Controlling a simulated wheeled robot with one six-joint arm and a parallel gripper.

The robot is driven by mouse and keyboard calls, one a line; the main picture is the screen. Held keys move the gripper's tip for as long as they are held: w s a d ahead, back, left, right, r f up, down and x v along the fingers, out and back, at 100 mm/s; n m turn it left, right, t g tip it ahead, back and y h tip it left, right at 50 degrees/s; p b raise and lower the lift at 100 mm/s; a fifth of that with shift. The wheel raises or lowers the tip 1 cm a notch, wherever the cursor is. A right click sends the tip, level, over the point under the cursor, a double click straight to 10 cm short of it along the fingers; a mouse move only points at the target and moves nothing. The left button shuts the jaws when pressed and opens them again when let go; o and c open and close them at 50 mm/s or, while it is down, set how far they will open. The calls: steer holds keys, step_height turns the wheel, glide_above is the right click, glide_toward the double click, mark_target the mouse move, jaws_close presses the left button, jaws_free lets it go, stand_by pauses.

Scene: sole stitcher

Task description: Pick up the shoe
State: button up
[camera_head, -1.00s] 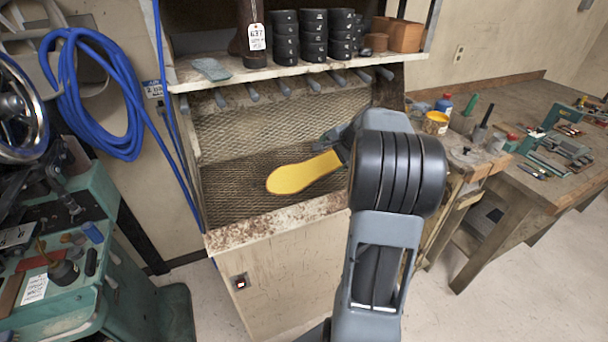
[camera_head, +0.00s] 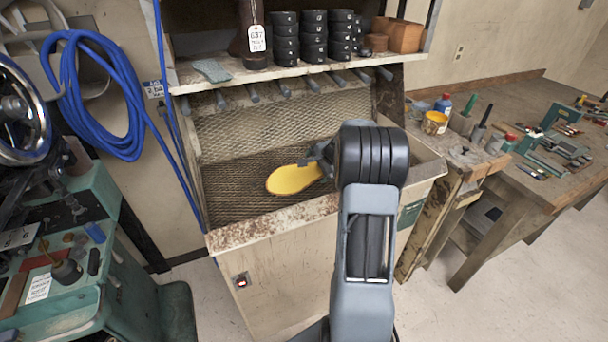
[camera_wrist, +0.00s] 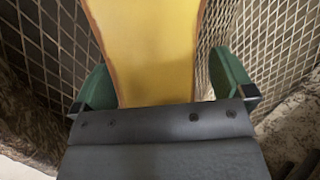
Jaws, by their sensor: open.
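The yellow shoe (camera_head: 293,179), of which a smooth sole-like face shows, lies on the wire mesh inside the bench recess, its rounded end toward the left. My gripper (camera_head: 320,160) is at its right end and hides that end in the head view. In the wrist view the yellow shoe (camera_wrist: 150,45) runs between the two green fingers of my gripper (camera_wrist: 165,78), one on each side. The fingers are apart; a small gap shows at the right finger, and I cannot tell whether the left one touches.
Wire mesh (camera_head: 235,190) lines the recess, with a stained front ledge (camera_head: 260,230). A tool bench (camera_head: 530,120) stands right; a green machine (camera_head: 110,270) stands left.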

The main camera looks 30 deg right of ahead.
steer(key=shift+c, duration=0.5)
steer(key=c, duration=0.6)
steer(key=shift+r, duration=0.15)
steer(key=shift+r, duration=0.3)
steer(key=r, duration=0.3)
steer(key=shift+s+a+r+b, duration=0.25)
steer(key=shift+s+a+b, duration=0.05)
steer(key=shift+s+b, duration=0.05)
steer(key=s+a+r+b, duration=0.1)
steer(key=s+a+r, duration=0.3)
steer(key=s+a+r+b, duration=0.1)
steer(key=s+a+r, duration=0.3)
steer(key=s+a, duration=0.1)
steer(key=shift+s+r, duration=0.3)
steer(key=shift+r, duration=0.05)
